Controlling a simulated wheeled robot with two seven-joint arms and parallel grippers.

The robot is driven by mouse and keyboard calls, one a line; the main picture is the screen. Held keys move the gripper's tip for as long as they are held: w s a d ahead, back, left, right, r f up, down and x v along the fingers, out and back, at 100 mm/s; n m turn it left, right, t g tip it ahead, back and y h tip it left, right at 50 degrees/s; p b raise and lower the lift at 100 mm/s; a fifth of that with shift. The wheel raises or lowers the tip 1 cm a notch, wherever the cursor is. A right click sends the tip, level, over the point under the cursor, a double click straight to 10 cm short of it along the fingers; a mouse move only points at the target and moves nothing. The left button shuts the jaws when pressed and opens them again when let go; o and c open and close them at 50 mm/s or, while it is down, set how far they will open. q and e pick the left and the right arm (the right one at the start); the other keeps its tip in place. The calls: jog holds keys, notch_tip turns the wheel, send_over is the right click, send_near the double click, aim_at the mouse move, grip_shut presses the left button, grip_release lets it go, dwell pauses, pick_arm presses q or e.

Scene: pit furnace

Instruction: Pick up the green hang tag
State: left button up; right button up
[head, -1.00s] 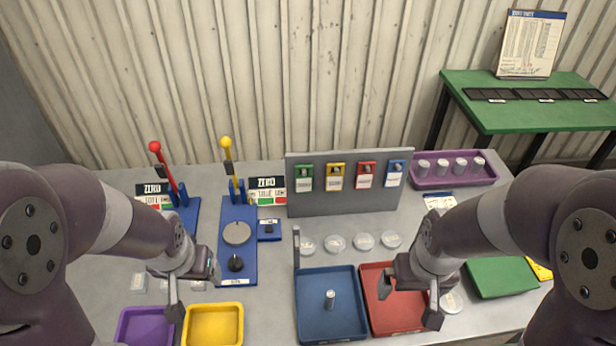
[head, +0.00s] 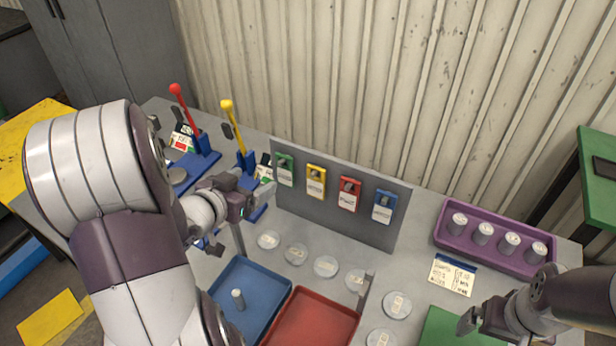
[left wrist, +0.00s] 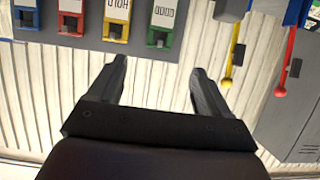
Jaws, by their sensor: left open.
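The green hang tag (head: 285,170) hangs at the left end of a grey upright board (head: 340,215), with a white label on its front. In the left wrist view the green tag (left wrist: 162,24) shows near the top, beyond the fingertips and roughly between their lines. My left gripper (head: 252,182) is open and empty, just left of the green tag and apart from it. Its two spread fingers (left wrist: 157,72) show in the left wrist view with nothing between them. My right gripper (head: 470,322) is at the lower right, far from the tag; its jaw opening is unclear.
Yellow (head: 316,181), red (head: 349,194) and blue (head: 383,206) tags hang beside the green one. Red (head: 188,115) and yellow (head: 234,125) levers stand behind my left gripper. Blue (head: 217,297) and red (head: 325,325) trays and clear dishes lie in front. A purple tray (head: 445,237) holds several cylinders.

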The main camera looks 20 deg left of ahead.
aim_at(279, 163)
pick_arm(q)
jog(key=x, duration=0.6)
jog(key=r+p+x, duration=0.1)
jog(key=x, duration=0.2)
jog(key=shift+w+d, duration=0.3)
jog(key=shift+w, duration=0.2)
jog(key=shift+w+a+f, duration=0.15)
jog(key=shift+w+f, duration=0.2)
jog(key=shift+w, duration=0.15)
jog(key=shift+w+a+f, duration=0.15)
jog(key=shift+w+f, duration=0.2)
jog(key=shift+w, duration=0.2)
jog(key=shift+s+d, duration=0.1)
jog(key=shift+d, duration=0.05)
jog(key=shift+c, duration=0.9)
jog(key=c, duration=1.2)
